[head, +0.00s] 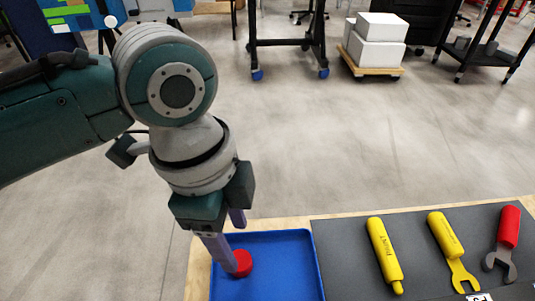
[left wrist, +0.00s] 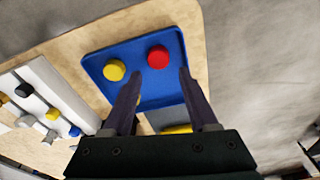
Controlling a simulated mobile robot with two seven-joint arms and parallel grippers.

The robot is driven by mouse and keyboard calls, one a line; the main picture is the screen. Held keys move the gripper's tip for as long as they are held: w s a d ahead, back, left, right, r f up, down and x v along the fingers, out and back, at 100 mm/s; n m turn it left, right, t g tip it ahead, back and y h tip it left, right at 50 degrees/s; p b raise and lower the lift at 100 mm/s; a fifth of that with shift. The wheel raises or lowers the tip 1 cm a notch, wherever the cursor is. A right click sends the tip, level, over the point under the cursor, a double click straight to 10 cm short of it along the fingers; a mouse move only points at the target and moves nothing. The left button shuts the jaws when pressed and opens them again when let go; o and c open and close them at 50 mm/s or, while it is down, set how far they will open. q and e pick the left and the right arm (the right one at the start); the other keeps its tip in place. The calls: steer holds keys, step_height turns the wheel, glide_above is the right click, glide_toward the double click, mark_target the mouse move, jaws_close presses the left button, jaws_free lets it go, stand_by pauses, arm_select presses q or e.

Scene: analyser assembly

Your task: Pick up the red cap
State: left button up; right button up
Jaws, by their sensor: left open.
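The red cap (head: 242,263) sits in the blue tray (head: 285,262) near its left side in the head view. In the left wrist view the red cap (left wrist: 158,57) lies in the tray (left wrist: 150,88), beyond the fingertips and between their lines. My left gripper (head: 233,248) points down over the tray, its fingers apart and empty. One finger partly covers the cap in the head view. In the wrist view the open fingers (left wrist: 161,75) do not visibly touch the cap. My right gripper is not in view.
A yellow cap (left wrist: 114,70) lies beside the red one in the tray. A dark mat (head: 340,262) right of the tray holds a yellow marker-like tool (head: 384,252), a yellow wrench (head: 452,250) and a red-handled wrench (head: 506,238). A white rack (left wrist: 45,100) stands nearby.

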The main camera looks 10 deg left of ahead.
mark_target(239, 260)
arm_select(q)
step_height(239, 260, down, 5)
steer(key=shift+s+d+f+b, duration=0.15)
steer(key=shift+f+b, duration=0.05)
steer(key=shift+b, duration=0.5)
jaws_close()
